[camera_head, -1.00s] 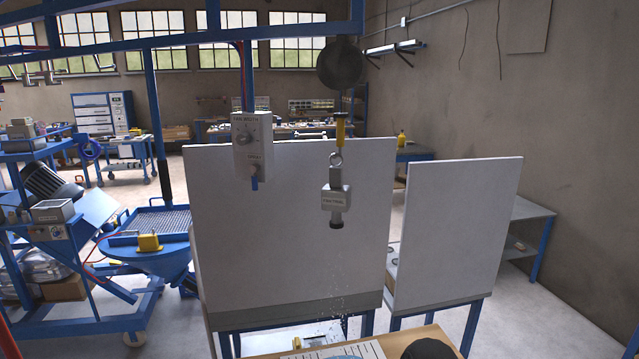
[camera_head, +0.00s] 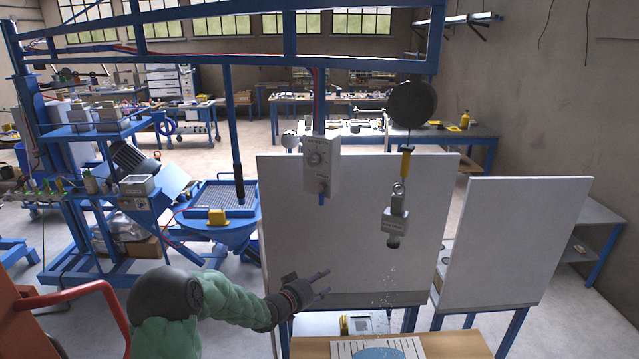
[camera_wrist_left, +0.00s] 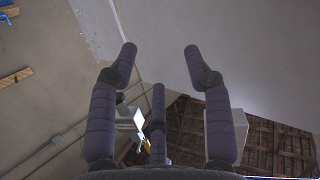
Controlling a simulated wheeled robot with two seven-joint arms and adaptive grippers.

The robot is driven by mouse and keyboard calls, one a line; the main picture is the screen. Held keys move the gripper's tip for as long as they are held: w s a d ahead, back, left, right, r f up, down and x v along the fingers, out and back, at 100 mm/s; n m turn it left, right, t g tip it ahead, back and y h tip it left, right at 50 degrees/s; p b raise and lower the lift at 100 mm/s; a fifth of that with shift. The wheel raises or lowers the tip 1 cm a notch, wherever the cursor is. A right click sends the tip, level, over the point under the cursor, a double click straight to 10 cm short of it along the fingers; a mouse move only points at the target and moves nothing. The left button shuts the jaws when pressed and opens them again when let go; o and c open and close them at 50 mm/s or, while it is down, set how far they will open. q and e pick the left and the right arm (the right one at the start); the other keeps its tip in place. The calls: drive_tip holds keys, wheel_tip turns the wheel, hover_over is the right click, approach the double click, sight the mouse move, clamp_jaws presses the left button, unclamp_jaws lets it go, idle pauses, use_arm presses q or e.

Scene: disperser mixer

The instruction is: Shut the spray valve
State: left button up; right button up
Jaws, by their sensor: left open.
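A grey control box (camera_head: 321,164) with a round knob (camera_head: 316,158) and a blue piece at its bottom hangs from the blue overhead frame. Right of it, a grey labelled spray unit (camera_head: 395,222) hangs tilted on a yellow-bodied hanger (camera_head: 406,162). Fine white droplets (camera_head: 388,285) show below its nozzle. I cannot tell which part is the spray valve. My left gripper (camera_head: 325,282) is open and empty, below the control box and left of the spray unit, apart from both. Its spread fingers show in the left wrist view (camera_wrist_left: 158,60). My right gripper is out of view.
White panels (camera_head: 350,235) (camera_head: 515,240) stand behind the hanging units. A wooden table (camera_head: 450,346) with a striped sheet and a blue round thing is at the bottom. A round dark disc (camera_head: 411,104) hangs above the spray unit. A blue machine (camera_head: 215,215) stands left.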

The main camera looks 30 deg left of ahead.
sight(321, 199)
use_arm(q)
drive_tip(key=s+a+r+m+t+h+p, duration=0.15)
drive_tip(key=a+r, duration=0.25)
drive_tip(key=r, duration=0.7)
drive_tip(key=a+r+m+t+y+p, duration=0.1)
drive_tip(key=a+r+m+p, duration=0.2)
drive_tip(key=r, duration=0.7)
drive_tip(key=shift+n+h, duration=0.25)
drive_tip(key=shift+n, duration=0.4)
drive_tip(key=w+p, duration=0.1)
drive_tip(key=w, duration=0.6)
drive_tip(key=w+d+p, duration=0.1)
drive_tip(key=w, duration=0.2)
drive_tip(key=shift+w+d+r+p, duration=0.1)
drive_tip(key=shift+w+r+p, duration=0.1)
drive_tip(key=shift+w+p, duration=0.1)
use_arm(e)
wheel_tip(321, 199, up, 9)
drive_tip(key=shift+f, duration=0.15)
